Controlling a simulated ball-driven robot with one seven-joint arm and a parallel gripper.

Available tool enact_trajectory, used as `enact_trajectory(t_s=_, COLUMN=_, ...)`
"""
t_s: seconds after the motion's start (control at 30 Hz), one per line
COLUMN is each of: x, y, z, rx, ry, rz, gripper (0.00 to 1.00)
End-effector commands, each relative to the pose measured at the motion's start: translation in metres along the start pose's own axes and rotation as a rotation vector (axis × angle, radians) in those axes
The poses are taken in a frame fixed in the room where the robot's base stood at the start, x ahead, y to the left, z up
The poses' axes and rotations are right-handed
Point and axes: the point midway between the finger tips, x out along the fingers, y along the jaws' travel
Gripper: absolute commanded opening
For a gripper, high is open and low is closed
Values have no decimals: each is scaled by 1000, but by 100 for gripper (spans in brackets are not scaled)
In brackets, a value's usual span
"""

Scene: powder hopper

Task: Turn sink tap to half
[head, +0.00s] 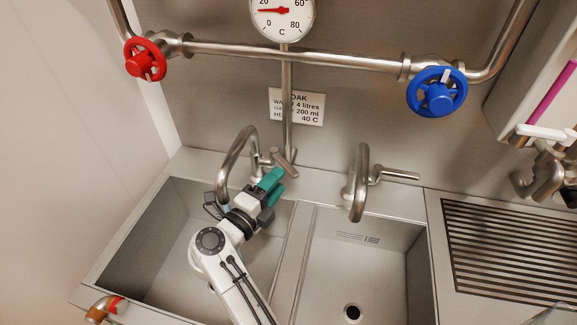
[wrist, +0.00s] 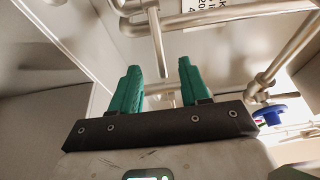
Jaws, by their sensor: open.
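Two metal sink taps stand behind the basins in the head view. The left tap's curved spout (head: 228,160) arches over the left basin, and its short lever (head: 285,161) is tilted. The right tap's spout (head: 359,190) points forward, and its lever (head: 398,174) points right. My gripper (head: 273,184) has teal fingers and is just in front of and below the left lever. In the wrist view my gripper (wrist: 161,78) is open, with a wide gap and nothing visibly clamped. Metal pipework shows beyond the fingers. I cannot tell whether a finger touches the lever.
A red handwheel (head: 145,60) and a blue handwheel (head: 437,92) sit on the wall pipe (head: 290,53). A round dial (head: 283,14) reads in C. A sign (head: 297,107) hangs behind the riser pipe. A slotted drainboard (head: 510,245) lies right. The right basin (head: 335,275) is empty.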

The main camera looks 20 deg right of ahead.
Motion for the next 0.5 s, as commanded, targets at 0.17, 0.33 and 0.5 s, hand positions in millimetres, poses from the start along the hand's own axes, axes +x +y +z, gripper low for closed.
enact_trajectory(t_s=0.17, x=33, y=-1, z=-1, rx=-1, ry=4, rz=2, gripper=46)
enact_trajectory(t_s=0.33, x=53, y=0, z=0, rx=0, ry=1, rz=1, gripper=46)
enact_trajectory(t_s=0.5, x=62, y=0, z=0, rx=0, ry=-1, rz=1, gripper=46)
